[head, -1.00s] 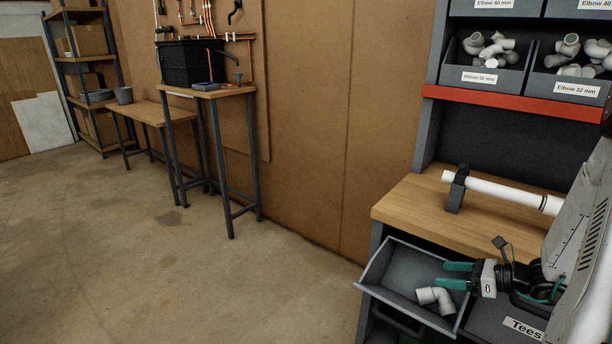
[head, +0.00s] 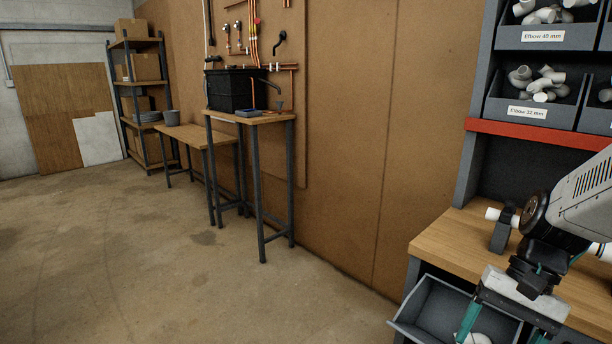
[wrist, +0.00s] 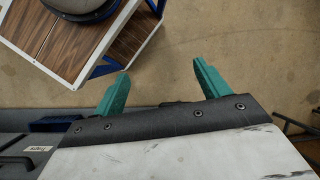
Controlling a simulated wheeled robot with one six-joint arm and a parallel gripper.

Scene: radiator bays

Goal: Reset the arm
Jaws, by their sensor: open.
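My gripper (head: 502,338) hangs from my arm at the lower right of the head view, with its teal fingers pointing down. It is in front of and above the grey drawer-like bin (head: 440,310) below the workbench. In the wrist view my gripper (wrist: 160,88) shows its two teal fingers spread apart with nothing between them. A white fitting (head: 478,339) shows partly in the bin at the bottom edge of the head view; the rest of it is cut off or hidden.
The wooden workbench (head: 452,236) carries a white pipe (head: 493,214) in a dark clamp, partly behind my arm. Bins of elbows (head: 535,95) sit above the red shelf edge (head: 530,133). Floor (head: 180,285) at left is clear up to the narrow tables (head: 275,119).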

